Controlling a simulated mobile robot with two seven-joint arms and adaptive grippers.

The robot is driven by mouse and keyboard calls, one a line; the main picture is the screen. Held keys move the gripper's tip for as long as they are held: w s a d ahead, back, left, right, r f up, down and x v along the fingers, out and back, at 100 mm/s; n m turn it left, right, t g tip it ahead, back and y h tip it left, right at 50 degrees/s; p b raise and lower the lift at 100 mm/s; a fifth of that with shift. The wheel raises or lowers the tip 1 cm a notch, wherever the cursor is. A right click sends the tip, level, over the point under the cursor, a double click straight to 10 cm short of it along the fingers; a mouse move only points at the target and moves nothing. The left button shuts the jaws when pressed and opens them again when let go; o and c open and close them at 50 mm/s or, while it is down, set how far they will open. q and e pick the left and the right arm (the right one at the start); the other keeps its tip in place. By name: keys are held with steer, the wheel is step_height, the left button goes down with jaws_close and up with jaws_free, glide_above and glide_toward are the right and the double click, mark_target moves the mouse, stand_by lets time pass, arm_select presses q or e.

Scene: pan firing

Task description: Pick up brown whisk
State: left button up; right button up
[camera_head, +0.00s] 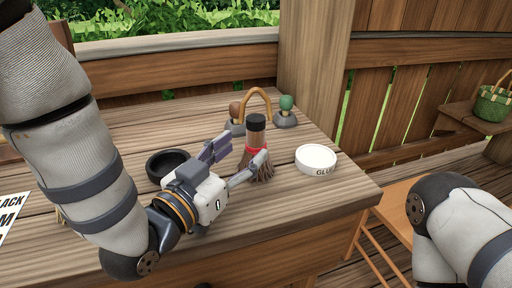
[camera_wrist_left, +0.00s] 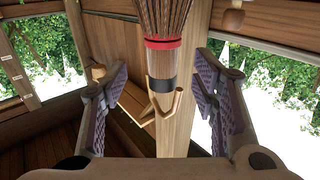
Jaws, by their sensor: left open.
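The brown whisk (camera_head: 256,145) stands upright on the wooden table, bristles down, with a red band and a black top. In the left wrist view the whisk (camera_wrist_left: 164,20) appears upside down, its bristles at the top edge. My left gripper (camera_head: 244,150) is open, with its fingers pointing toward the whisk, one to each side in the picture. In the left wrist view the open gripper (camera_wrist_left: 158,85) has the whisk's dark end between its fingers in the picture, with gaps on both sides. I cannot tell how deep it sits between them. My right gripper is out of view.
A white round container (camera_head: 316,159) marked "GLUE" is right of the whisk. A dark bowl (camera_head: 168,164) is left of my gripper. Behind the whisk are a brown arch (camera_head: 257,91) and a green-topped item (camera_head: 286,110). A green basket (camera_head: 492,106) sits far right.

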mark_target(250, 141)
arm_select(q)
steer(key=x, duration=0.6)
steer(key=shift+w+a, duration=0.1)
steer(key=shift+w, duration=0.1)
jaws_close()
